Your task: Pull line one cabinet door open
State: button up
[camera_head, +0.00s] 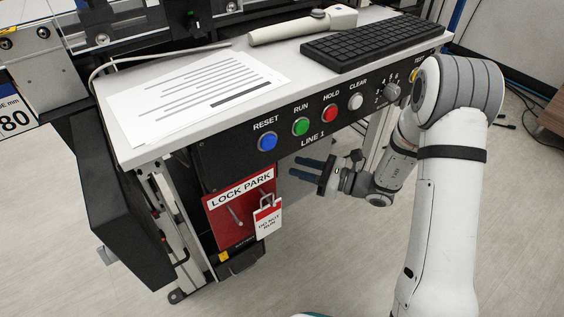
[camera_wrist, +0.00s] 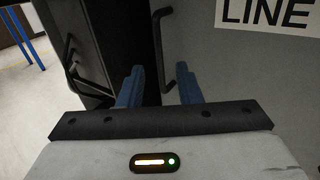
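In the wrist view a grey cabinet door (camera_wrist: 235,65) fills the right side, with a white label (camera_wrist: 268,13) reading "LINE", cut off by the frame. A black bar handle (camera_wrist: 168,60) stands upright near the door's left edge. My gripper (camera_wrist: 162,80) is open and empty, with its blue fingers apart and the handle showing between them, farther ahead. I cannot tell whether they touch it. In the head view my gripper (camera_head: 297,168) points left below the "LINE 1" console (camera_head: 275,140). The door and handle are not clear there.
A dark panel (camera_wrist: 105,45) with another black handle (camera_wrist: 72,62) stands left of the door. A red "LOCK PARK" board (camera_head: 228,218) with a padlock and tag hangs below the console. Keyboard (camera_head: 372,40) and papers (camera_head: 195,90) lie on top.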

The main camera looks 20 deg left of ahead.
jog(key=a+b, duration=0.1)
jog(key=a, duration=0.5)
jog(key=shift+w, duration=0.3)
jog(key=shift+c, duration=0.2)
grip_shut()
